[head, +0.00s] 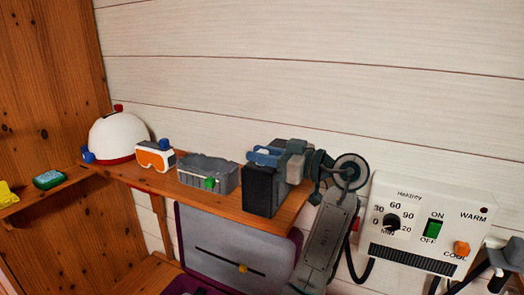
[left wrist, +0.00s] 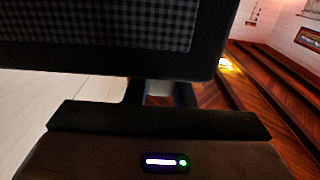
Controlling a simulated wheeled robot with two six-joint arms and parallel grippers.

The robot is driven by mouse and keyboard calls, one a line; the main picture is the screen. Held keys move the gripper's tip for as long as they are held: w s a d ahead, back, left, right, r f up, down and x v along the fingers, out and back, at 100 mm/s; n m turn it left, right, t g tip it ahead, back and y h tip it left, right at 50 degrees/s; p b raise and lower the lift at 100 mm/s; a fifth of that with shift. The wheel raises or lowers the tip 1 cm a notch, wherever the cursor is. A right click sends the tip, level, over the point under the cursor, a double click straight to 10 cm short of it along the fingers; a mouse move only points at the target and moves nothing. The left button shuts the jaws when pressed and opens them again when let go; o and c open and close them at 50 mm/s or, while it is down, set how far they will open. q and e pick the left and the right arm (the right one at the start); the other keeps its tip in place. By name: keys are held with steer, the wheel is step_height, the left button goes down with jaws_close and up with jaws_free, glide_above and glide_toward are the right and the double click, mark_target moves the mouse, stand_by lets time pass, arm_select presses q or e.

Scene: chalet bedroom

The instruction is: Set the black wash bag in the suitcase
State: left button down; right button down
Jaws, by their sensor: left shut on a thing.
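The black wash bag (head: 259,192) is a dark upright block in the head view, at the right end of the wooden shelf. My left gripper (head: 280,158) is at its top and shut on it; the fingertips are partly hidden. In the left wrist view the bag (left wrist: 105,58) fills the upper part as a dark body with a checked panel, close to the gripper. The open suitcase (head: 225,238) stands below the shelf, with its grey-lined, purple-edged lid raised. Only a sliver of its base shows at the bottom edge.
The shelf (head: 150,183) also holds a white helmet (head: 118,138), orange goggles (head: 154,156) and a grey basket (head: 207,172). A white wall dryer unit (head: 432,222) is to the right of my arm. I cannot tell whether the bag touches the shelf.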

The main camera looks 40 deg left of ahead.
arm_select(q)
steer(key=shift+w+a+f, duration=0.1)
steer(key=shift+a+f, duration=0.05)
steer(key=shift+f, duration=0.1)
steer(key=c, duration=1.2)
jaws_free()
steer(key=shift+c, duration=0.2)
